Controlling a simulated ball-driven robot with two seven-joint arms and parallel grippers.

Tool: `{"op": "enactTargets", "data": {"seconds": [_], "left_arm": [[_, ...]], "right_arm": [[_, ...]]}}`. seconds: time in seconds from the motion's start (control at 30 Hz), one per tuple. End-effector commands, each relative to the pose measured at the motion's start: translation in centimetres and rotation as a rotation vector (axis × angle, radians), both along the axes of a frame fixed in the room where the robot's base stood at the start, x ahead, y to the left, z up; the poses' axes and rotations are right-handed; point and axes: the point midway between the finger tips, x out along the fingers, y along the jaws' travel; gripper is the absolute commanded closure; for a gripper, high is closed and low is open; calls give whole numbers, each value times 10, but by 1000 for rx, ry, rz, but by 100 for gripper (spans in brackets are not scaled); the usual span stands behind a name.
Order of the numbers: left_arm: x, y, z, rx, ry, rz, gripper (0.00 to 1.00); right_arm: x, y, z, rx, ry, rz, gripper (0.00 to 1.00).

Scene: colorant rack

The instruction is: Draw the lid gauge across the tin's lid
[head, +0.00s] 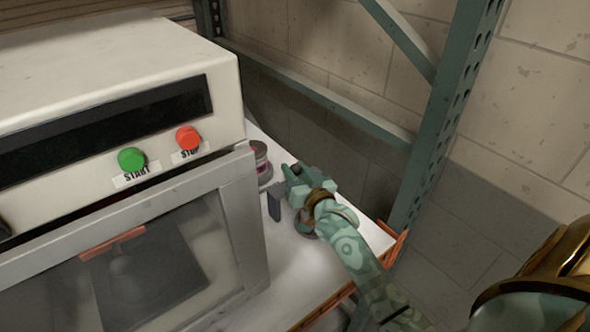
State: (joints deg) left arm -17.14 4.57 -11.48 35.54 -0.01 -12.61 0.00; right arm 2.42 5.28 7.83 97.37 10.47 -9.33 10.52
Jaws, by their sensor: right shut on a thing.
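A small tin (262,162) with a pinkish band stands on the white shelf top, close by the right side of the big cream machine. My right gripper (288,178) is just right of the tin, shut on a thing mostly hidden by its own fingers. A flat dark grey plate (274,206), which looks like the lid gauge, shows just below and left of the fingers and seems to be what they hold. I cannot tell whether it touches the tin. My left gripper is not in view.
The cream machine (120,80) with a green start button (131,159), a red stop button (188,138) and a glass door fills the left. A green upright (440,130) stands at the right. Free white shelf top (290,270) lies in front. A round object (307,232) is partly behind my arm.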

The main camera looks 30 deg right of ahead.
Motion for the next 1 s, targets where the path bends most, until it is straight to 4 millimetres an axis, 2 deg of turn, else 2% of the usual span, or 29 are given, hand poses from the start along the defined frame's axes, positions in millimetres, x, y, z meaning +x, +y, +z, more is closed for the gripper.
{"op": "enactTargets", "data": {"seconds": [0.2, 0.3, 0.43, 0.6, 0.87, 0.9, 0.93, 1.0], "left_arm": [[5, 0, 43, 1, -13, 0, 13], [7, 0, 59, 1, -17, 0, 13], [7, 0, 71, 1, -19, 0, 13], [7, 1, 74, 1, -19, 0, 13], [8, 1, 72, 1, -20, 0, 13], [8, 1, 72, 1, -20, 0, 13], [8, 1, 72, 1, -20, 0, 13], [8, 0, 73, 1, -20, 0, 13]], "right_arm": [[-50, -4, 7, 1, 8, 0, 100], [-77, -6, 6, 0, 9, 0, 100], [-103, -8, 3, 0, 6, -1, 100], [-115, -9, 1, 0, 3, 0, 100], [-115, -9, 0, 0, 1, -1, 100], [-115, -9, 0, 0, 1, -1, 62], [-115, -9, 0, 0, 1, -1, 54], [-115, -9, 0, 0, 1, -1, 51]]}}
